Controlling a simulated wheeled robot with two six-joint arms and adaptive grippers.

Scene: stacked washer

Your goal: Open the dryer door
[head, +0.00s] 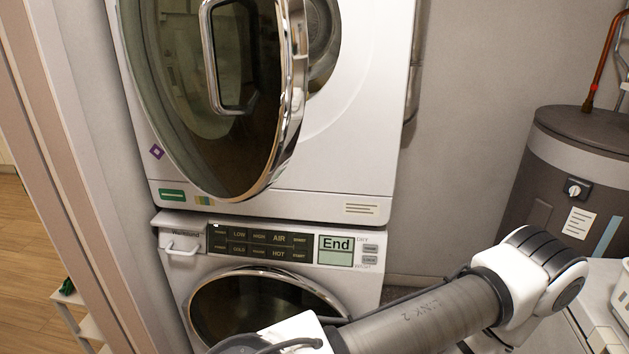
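The dryer is the white upper machine (350,150) of the stack. Its round door (185,95), dark glass with a chrome rim and a chrome-framed handle (211,55), stands swung out toward the left. Part of the round drum opening (322,45) shows behind the door's right edge. The door's top is cut off by the picture edge. Neither of my grippers is in view. One of my arms crosses the lower right, below the dryer, and nothing of mine is seen touching the door.
The washer (176,285) below has a control panel with an "End" display (336,243) and a round door (255,305), partly behind my arm. A grey water heater (570,170) stands at right, above a white surface (600,285). A door frame (70,150) bounds the left.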

